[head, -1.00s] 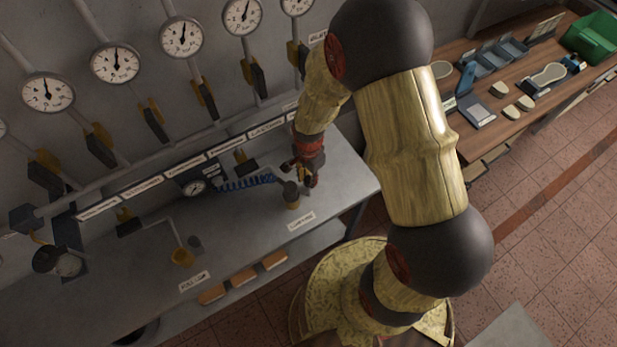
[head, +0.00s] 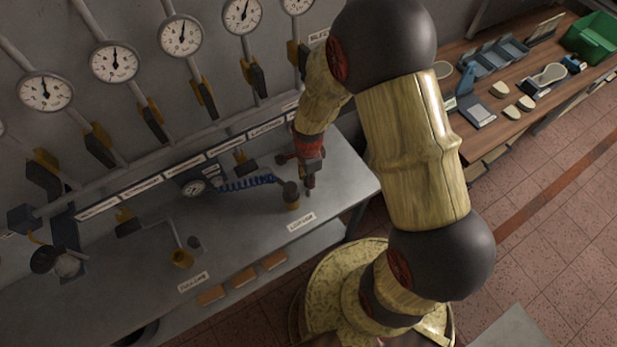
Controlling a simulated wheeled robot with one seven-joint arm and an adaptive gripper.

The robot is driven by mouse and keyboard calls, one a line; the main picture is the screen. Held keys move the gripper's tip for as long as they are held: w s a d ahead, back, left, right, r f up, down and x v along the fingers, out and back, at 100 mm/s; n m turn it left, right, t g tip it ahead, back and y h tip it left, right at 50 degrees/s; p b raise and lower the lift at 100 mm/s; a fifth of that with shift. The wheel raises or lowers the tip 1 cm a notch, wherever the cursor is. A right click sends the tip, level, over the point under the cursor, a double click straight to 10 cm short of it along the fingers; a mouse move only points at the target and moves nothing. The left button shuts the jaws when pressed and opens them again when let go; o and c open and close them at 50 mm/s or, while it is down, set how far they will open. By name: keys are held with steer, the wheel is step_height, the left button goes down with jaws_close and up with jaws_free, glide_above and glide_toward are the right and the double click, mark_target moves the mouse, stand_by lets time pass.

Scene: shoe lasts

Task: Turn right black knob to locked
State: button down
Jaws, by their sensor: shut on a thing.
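My gripper (head: 308,186) points down at the right end of the grey bench. It is shut on the right black knob, which is mostly hidden by the fingers, so its turned position cannot be read. Just left of the fingers stands a brass cup (head: 292,204) with a dark rounded piece (head: 290,188) above it. Another black knob (head: 194,242) sits farther left on the bench, beside a second brass cup (head: 182,259), with nothing touching it.
A small white label (head: 300,222) lies in front of the right cup, another label (head: 193,282) by the left one. A coiled blue hose (head: 245,183) and a small gauge (head: 194,188) are behind. Several dial gauges line the wall. A wooden table (head: 500,115) stands at right.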

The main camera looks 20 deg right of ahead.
steer(key=c, duration=1.8)
jaws_free()
step_height(320, 180, up, 12)
steer(key=shift+r, duration=0.1)
